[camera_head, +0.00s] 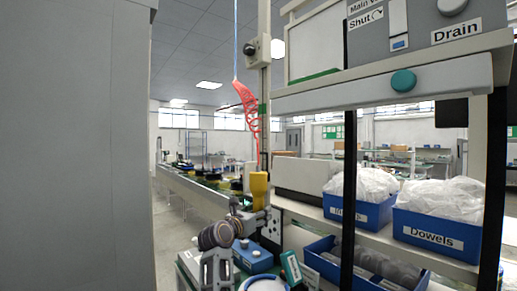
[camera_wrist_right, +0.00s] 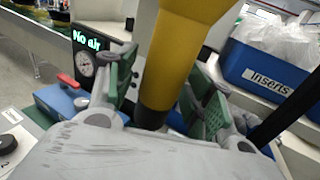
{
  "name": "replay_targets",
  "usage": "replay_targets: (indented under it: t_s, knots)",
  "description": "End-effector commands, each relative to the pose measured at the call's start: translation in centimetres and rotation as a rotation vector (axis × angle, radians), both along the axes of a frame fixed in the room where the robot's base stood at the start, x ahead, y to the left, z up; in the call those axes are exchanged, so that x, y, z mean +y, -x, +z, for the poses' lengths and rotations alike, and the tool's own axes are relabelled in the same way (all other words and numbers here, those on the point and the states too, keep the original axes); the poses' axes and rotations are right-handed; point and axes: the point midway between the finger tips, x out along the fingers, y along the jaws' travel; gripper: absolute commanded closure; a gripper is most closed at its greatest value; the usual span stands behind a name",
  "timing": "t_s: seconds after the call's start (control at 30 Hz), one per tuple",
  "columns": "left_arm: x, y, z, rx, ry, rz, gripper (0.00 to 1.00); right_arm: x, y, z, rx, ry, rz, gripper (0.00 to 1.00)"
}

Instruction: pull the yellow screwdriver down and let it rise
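The yellow screwdriver (camera_head: 259,188) hangs upright below a red coiled hose (camera_head: 247,105) in the head view. In the right wrist view the yellow screwdriver (camera_wrist_right: 182,62) fills the upper middle, its dark lower end pointing down. My right gripper (camera_wrist_right: 165,92) has its two green-padded fingers on either side of the screwdriver. A narrow gap shows at the left finger; contact at the right finger cannot be made out. My right gripper is small and partly hidden in the head view. My left gripper is not in view.
Blue bins (camera_head: 436,233) with bagged parts sit on the shelf at right. A large grey panel (camera_head: 75,150) blocks the left.

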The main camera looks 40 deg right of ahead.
Motion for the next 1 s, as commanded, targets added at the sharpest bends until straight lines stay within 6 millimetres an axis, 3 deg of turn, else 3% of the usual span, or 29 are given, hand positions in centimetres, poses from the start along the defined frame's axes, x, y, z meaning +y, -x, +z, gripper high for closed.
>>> replay_targets:
  t_s: [0.43, 1.0]
  knots:
    - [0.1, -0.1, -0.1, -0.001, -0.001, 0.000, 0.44, 0.4, 0.0, 0.1, -0.001, 0.001, 0.001, 0.39]
    - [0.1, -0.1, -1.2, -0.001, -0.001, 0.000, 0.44, 5.3, -0.6, 0.5, -0.002, 0.000, 0.002, 0.39]
